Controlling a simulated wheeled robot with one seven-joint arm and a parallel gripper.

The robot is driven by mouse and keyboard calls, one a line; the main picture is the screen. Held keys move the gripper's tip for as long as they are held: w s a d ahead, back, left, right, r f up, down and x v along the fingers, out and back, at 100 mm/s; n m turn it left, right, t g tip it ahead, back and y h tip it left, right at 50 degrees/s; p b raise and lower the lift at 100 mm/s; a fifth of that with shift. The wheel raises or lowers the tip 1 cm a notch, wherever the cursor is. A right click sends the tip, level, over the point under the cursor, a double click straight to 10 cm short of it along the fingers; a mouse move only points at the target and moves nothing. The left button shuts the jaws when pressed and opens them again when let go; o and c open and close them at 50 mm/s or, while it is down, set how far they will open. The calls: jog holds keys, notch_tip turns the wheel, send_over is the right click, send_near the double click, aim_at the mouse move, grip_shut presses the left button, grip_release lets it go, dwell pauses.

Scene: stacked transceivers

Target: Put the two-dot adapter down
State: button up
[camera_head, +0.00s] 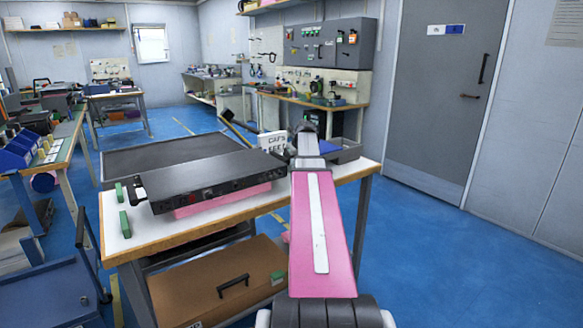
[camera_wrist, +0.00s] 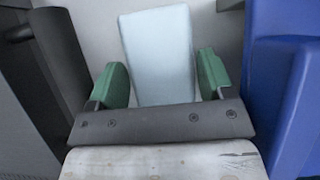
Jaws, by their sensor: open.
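My gripper (camera_wrist: 162,75) shows in the wrist view as two green-faced fingers standing apart above a dark bar with screws. A flat pale blue-grey piece (camera_wrist: 158,55) lies between the fingers; whether they touch it I cannot tell. No two dots show on it, so I cannot tell if it is the two-dot adapter. In the head view my pink arm reaches over the right end of the white table (camera_head: 150,237), and my fingers are hidden. Two small green blocks stand at the table's left end, a rear one (camera_head: 119,193) and a front one (camera_head: 125,224).
A black rack unit (camera_head: 205,182) rests on a pink block (camera_head: 222,200) on the table. A white lettered card (camera_head: 271,141) and a grey bin (camera_head: 346,152) stand near my arm's end. A blue wall (camera_wrist: 283,85) is close on the right in the wrist view.

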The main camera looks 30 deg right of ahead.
jog(key=shift+x, duration=1.25)
jog(key=shift+c, duration=0.3)
jog(key=c, duration=0.8)
jog(key=shift+c, duration=0.2)
jog(key=shift+r, duration=0.15)
